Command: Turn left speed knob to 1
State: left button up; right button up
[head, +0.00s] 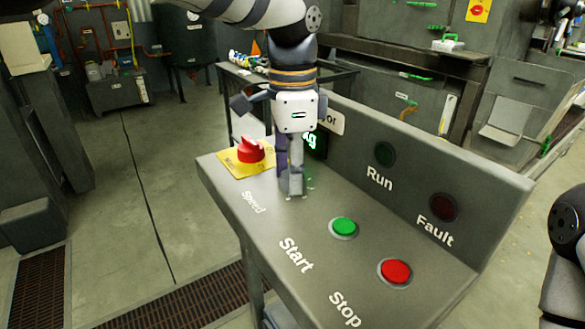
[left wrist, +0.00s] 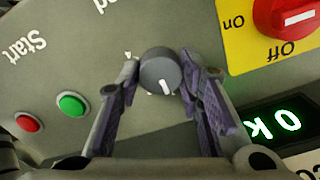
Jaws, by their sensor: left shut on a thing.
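The speed knob (left wrist: 159,73) is a round grey dial with a white pointer line, in the middle of the left wrist view. Its pointer is aimed down and slightly right there. My left gripper (left wrist: 163,68) has one finger on each side of the knob and is shut on it. In the head view my left gripper (head: 291,188) reaches down to the panel near the "Speed" label (head: 253,202), and its fingers hide the knob. Small white scale marks show beside the knob; their numbers cannot be read. My right gripper is out of view.
The grey control panel (head: 310,262) carries a green Start button (head: 344,227), a red Stop button (head: 396,271), a dark Run lamp (head: 385,153) and a dark Fault lamp (head: 443,207). A red rotary switch (head: 250,151) on a yellow plate and a lit green display (left wrist: 268,127) are close to my left gripper.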

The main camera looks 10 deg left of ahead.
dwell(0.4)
pick_arm(q)
jog(key=o, duration=1.2)
jog(key=shift+c, duration=0.2)
notch_tip(320, 180, up, 12)
